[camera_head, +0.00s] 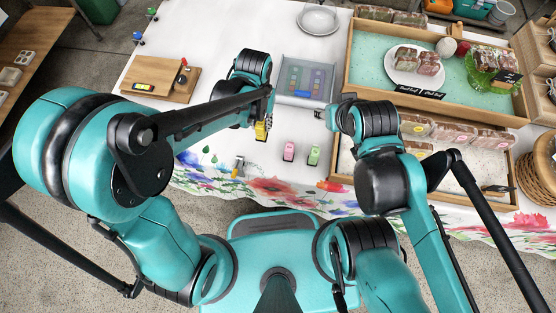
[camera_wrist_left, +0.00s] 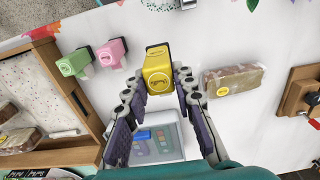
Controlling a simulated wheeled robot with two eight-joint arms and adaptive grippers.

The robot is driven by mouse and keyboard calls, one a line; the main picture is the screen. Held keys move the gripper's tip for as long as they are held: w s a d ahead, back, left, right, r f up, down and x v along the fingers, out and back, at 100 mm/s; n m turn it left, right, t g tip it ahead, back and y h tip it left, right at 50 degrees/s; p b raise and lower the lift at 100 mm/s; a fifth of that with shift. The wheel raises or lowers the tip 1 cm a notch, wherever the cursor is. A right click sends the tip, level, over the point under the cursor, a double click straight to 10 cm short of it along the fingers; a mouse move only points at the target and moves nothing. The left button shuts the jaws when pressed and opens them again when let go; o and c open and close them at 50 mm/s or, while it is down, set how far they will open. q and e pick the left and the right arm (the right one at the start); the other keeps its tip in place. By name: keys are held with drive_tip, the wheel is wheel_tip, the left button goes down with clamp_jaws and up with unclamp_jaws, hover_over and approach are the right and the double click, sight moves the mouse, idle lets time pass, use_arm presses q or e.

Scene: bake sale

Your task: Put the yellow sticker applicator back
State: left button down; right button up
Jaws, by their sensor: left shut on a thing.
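The yellow sticker applicator (camera_head: 261,131) is held in my left gripper (camera_head: 265,118), above the white table. In the left wrist view the yellow applicator (camera_wrist_left: 156,68) sits between the two fingers of my left gripper (camera_wrist_left: 160,88), which are shut on it. A pink applicator (camera_head: 289,151) and a green applicator (camera_head: 313,155) stand side by side on the table, to the right of the held one. They also show in the wrist view, pink (camera_wrist_left: 109,52) and green (camera_wrist_left: 74,63). My right gripper (camera_head: 322,114) is beside the clear box; its finger opening is unclear.
A clear grey box (camera_head: 307,101) lies behind the applicators. A wrapped loaf with a yellow sticker (camera_wrist_left: 235,79) lies near the held applicator. Wooden trays (camera_head: 345,80) with wrapped cakes fill the right side. A wooden board (camera_head: 175,92) lies at the left.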

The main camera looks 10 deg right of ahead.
sight(264, 138)
use_arm(q)
drive_tip(key=shift+s+d+f+b, duration=0.15)
drive_tip(key=shift+s+f+b, duration=0.1)
drive_tip(key=shift+s+f, duration=0.25)
drive_tip(key=shift+s+d+f+b, duration=0.15)
drive_tip(key=shift+s+f+b, duration=0.1)
drive_tip(key=shift+f, duration=0.3)
drive_tip(key=f, duration=0.1)
drive_tip(key=f+b, duration=0.1)
drive_tip(key=f, duration=0.2)
drive_tip(key=shift+w+a+f+b, duration=0.1)
drive_tip(key=shift+w+f+b, duration=0.05)
drive_tip(key=shift+w+b, duration=0.15)
drive_tip(key=shift+s+f, duration=0.2)
drive_tip(key=shift+f, duration=0.4)
wheel_tip(264, 138, down, 3)
drive_tip(key=shift+w+r+b, duration=0.1)
drive_tip(key=shift+b, duration=0.75)
drive_tip(key=shift+r, duration=0.1)
use_arm(e)
drive_tip(key=f, duration=0.4)
drive_tip(key=shift+s+d+f, duration=0.15)
drive_tip(key=shift+s+d, duration=0.1)
drive_tip(key=shift+s, duration=0.05)
drive_tip(key=shift+f, duration=0.1)
